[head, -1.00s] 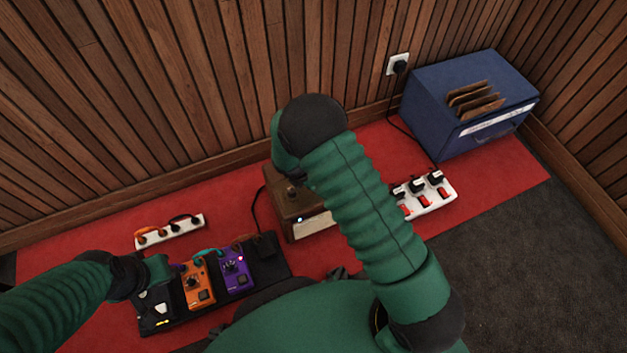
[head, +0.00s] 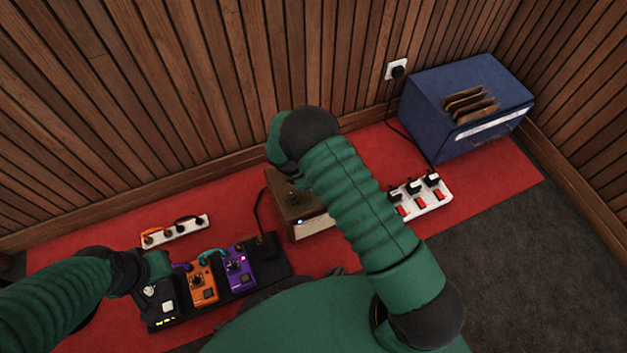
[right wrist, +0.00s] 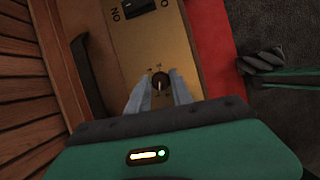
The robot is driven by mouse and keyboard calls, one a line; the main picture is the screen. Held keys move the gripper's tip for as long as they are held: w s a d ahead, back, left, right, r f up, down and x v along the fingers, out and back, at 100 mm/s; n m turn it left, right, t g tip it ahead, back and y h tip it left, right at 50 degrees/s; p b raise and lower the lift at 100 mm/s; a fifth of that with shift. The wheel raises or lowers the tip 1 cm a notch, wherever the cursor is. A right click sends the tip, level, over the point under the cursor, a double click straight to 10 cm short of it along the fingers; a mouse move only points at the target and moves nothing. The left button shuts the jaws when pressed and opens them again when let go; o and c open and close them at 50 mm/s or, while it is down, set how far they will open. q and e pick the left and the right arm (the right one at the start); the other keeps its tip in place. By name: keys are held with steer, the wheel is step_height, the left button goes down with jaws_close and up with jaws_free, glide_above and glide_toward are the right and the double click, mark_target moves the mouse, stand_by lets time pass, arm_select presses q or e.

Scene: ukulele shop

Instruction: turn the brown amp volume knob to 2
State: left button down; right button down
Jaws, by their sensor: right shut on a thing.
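The brown amp (head: 284,212) stands on the red carpet, partly hidden by my right arm in the head view. Its gold-brown top panel (right wrist: 136,48) fills the middle of the right wrist view. A small dark round knob (right wrist: 160,77) with tiny marks around it sits on that panel. My right gripper (right wrist: 160,86) has its two grey fingers on either side of the knob and is shut on it. The marks are too small to read. My left gripper (head: 157,268) is over the left end of the pedalboard; its fingers cannot be made out.
A pedalboard (head: 262,270) with an orange pedal (head: 202,283) and a purple pedal (head: 239,268) lies left of the amp. Power strips (head: 175,231) (head: 421,197) lie behind the board and right of the amp. A blue box (head: 465,104) stands far right. A wood-slat wall is close behind.

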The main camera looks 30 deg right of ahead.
steer(key=shift+w+m+g, duration=0.15)
steer(key=shift+m+g, duration=0.15)
steer(key=shift+m, duration=0.6)
steer(key=m+g, duration=0.1)
steer(key=m, duration=0.1)
steer(key=shift+m+y, duration=0.3)
steer(key=shift+m, duration=0.1)
steer(key=m, duration=0.2)
steer(key=m+g+y, duration=0.1)
steer(key=m, duration=0.2)
steer(key=shift+w+d+m+g+y, duration=0.1)
steer(key=shift+w+m+g+y, duration=0.05)
steer(key=shift+m+g+y, duration=0.15)
steer(key=shift+b, duration=0.3)
steer(key=c, duration=1.2)
jaws_free()
steer(key=shift+o, duration=0.2)
